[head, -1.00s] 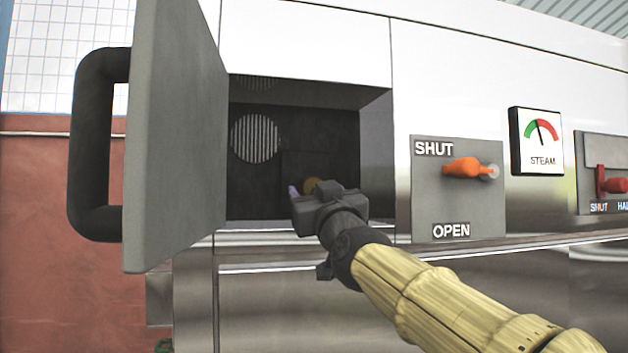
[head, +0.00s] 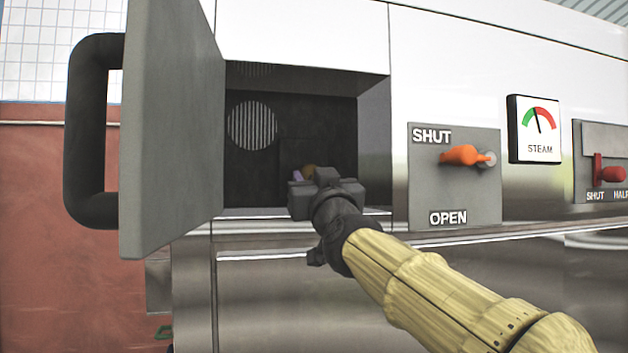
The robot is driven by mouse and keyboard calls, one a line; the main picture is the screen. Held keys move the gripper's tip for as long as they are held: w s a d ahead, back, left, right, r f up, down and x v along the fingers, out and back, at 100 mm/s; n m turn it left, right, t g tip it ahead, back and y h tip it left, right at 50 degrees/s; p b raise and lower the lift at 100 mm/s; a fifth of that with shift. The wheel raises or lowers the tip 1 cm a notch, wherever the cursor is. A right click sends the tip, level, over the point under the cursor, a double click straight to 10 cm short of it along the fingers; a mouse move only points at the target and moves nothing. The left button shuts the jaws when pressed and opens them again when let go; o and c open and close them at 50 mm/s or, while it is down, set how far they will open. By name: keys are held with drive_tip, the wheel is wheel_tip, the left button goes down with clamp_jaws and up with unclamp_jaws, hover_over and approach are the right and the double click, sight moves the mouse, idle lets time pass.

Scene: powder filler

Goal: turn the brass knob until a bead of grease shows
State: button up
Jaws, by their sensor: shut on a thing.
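The brass knob (head: 309,171) is inside the open dark compartment of the steel machine, near its lower right. Only a small part of it shows behind my gripper (head: 303,178). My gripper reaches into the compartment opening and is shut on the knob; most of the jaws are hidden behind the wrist. I see no grease from this view.
The compartment's grey door (head: 172,125), with a black handle (head: 85,130), stands open at the left. To the right are an orange lever (head: 463,155) between SHUT and OPEN labels, a STEAM gauge (head: 538,128) and a red lever (head: 611,175). A round vent (head: 252,126) is in the compartment's back wall.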

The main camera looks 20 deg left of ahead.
drive_tip(key=shift+m+h, duration=0.3)
drive_tip(key=shift+m, duration=0.2)
drive_tip(key=o, duration=1)
drive_tip(key=shift+w+a+f, duration=0.1)
drive_tip(key=shift+s+d+f+b, duration=0.4)
drive_tip(key=shift+s+b, duration=0.15)
drive_tip(key=shift+b, duration=0.15)
drive_tip(key=b+v, duration=0.9)
drive_tip(key=v, duration=0.7)
drive_tip(key=shift+a+f, duration=0.15)
